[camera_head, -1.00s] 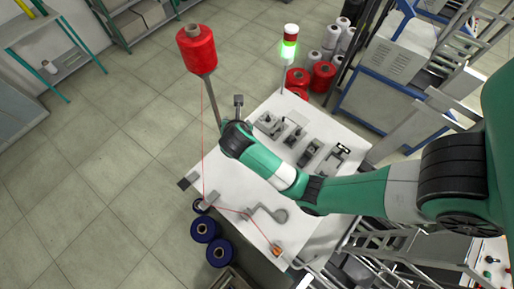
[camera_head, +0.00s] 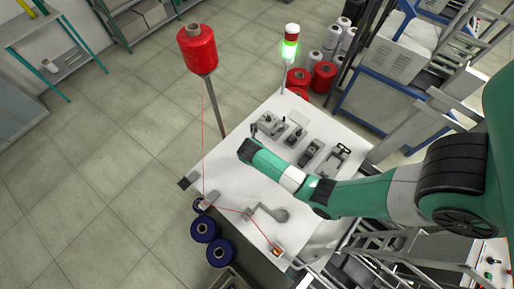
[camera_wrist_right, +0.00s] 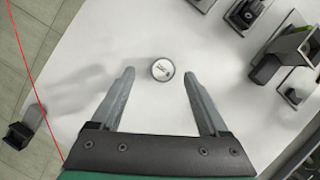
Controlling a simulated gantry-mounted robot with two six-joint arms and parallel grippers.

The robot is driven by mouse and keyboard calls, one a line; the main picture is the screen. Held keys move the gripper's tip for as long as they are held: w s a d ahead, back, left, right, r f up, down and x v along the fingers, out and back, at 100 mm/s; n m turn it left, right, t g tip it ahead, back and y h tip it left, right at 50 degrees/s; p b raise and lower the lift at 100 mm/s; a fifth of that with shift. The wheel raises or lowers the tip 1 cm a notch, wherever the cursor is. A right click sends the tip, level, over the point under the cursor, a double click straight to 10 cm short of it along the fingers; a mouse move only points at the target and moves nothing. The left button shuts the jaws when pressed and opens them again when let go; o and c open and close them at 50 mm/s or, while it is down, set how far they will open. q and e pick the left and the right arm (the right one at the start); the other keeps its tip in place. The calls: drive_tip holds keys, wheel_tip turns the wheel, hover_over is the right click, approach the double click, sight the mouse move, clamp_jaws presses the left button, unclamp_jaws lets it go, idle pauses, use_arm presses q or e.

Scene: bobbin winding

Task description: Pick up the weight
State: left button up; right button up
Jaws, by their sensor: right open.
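A small round metal weight (camera_wrist_right: 162,69) with a marked pale top lies on the white table in the right wrist view. My right gripper (camera_wrist_right: 158,76) is open and empty. In that view the weight shows between its two fingertips, close to the line joining them; the height of the fingers above it cannot be told. In the head view the right gripper (camera_head: 255,131) is small and partly hidden by my wrist over the table's far left part. I cannot make out the weight there. My left gripper is not in view.
The white table (camera_head: 235,182) carries several metal fixtures (camera_head: 311,153) along its far right side. A red thread runs from the red bobbin (camera_head: 197,50) on a pole to the table's near end. Blue spools (camera_head: 204,229) stand on the floor beside it.

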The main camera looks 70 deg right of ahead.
drive_tip(key=x, duration=0.4)
drive_tip(key=shift+s+f, duration=0.2)
drive_tip(key=shift+f, duration=0.05)
clamp_jaws()
